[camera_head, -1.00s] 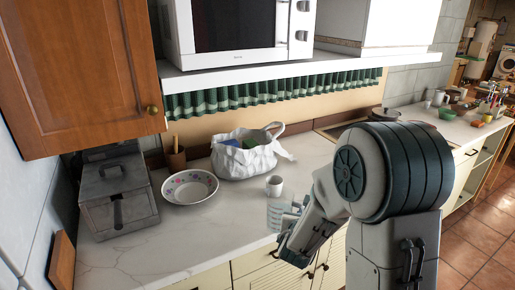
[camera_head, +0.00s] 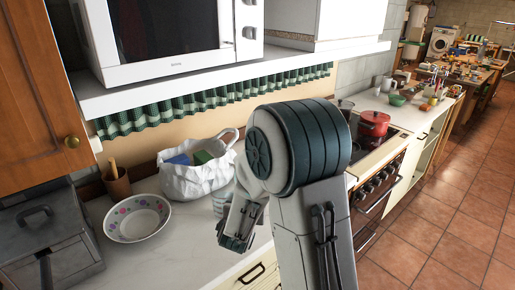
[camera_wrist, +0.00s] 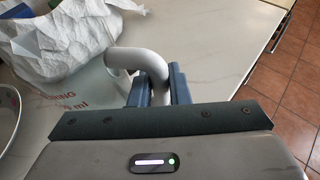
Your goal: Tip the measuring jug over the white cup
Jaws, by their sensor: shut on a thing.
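The measuring jug is clear, with red lettering on its wall; in the wrist view its body (camera_wrist: 78,98) is at the left. My gripper (camera_wrist: 152,88) is shut on its pale curved handle, one finger on each side. In the head view only a small part of the jug (camera_head: 220,203) shows to the left of my gripper (camera_head: 232,224), above the counter. I cannot make out the white cup in either current view; my arm and the jug cover that part of the counter. I cannot tell the jug's tilt or what it holds.
A white bag (camera_head: 197,177) stands close behind the jug, with a flowered bowl (camera_head: 138,219) to the left. A grey metal box (camera_head: 45,240) is at the far left. A microwave shelf (camera_head: 240,78) overhangs the counter. A red pot (camera_head: 373,124) is on the stove.

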